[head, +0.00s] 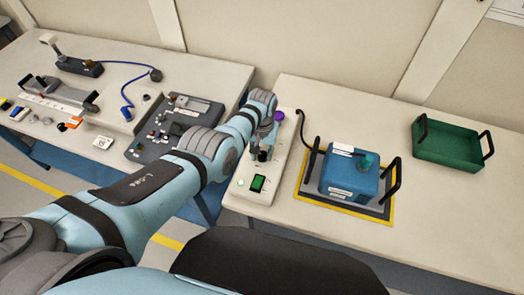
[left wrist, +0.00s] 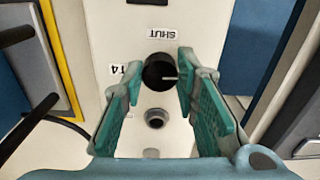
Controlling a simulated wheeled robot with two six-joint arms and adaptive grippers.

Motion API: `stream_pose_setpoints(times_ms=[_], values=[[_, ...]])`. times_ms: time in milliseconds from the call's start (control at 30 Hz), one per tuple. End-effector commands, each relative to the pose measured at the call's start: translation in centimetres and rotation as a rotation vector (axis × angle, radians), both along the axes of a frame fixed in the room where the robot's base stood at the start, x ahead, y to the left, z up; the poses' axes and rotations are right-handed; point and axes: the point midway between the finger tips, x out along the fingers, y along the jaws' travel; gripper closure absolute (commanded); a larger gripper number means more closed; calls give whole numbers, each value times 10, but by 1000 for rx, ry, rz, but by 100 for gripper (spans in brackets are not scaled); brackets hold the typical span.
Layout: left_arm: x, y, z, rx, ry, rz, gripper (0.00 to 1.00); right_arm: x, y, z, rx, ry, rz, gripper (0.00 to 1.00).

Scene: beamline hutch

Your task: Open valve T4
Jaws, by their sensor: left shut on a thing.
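Valve T4 is a round black knob (left wrist: 157,72) with a white pointer line, on a pale panel (head: 244,192). In the left wrist view a "T4" label (left wrist: 119,69) is left of the knob and a "SHUT" label (left wrist: 158,32) is above it, both upside down. The pointer line points right, not at "SHUT". My left gripper (head: 263,149), also in the left wrist view (left wrist: 162,76), is shut on the knob, one teal-padded finger each side. The right finger hides the panel beyond the line. My right gripper is out of view.
A cluttered table (head: 207,73) is on the left.

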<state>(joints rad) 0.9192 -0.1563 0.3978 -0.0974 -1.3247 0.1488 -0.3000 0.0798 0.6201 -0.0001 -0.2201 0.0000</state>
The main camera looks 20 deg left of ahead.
Motion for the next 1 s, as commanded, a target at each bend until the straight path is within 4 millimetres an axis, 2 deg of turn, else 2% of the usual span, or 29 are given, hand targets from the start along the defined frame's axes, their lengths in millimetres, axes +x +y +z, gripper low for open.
stream_pose_setpoints(times_ms=[233,700,733,800,833,1000], values=[[1,1,1,0,-3,-68,100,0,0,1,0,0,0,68],[1,0,1,0,-3,-80,100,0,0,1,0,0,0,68],[1,0,1,0,-3,-80,68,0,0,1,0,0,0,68],[1,0,1,0,-3,-80,57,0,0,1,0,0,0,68],[1,0,1,0,-3,-80,52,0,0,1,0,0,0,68],[1,0,0,0,-2,-80,52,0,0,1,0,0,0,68]])
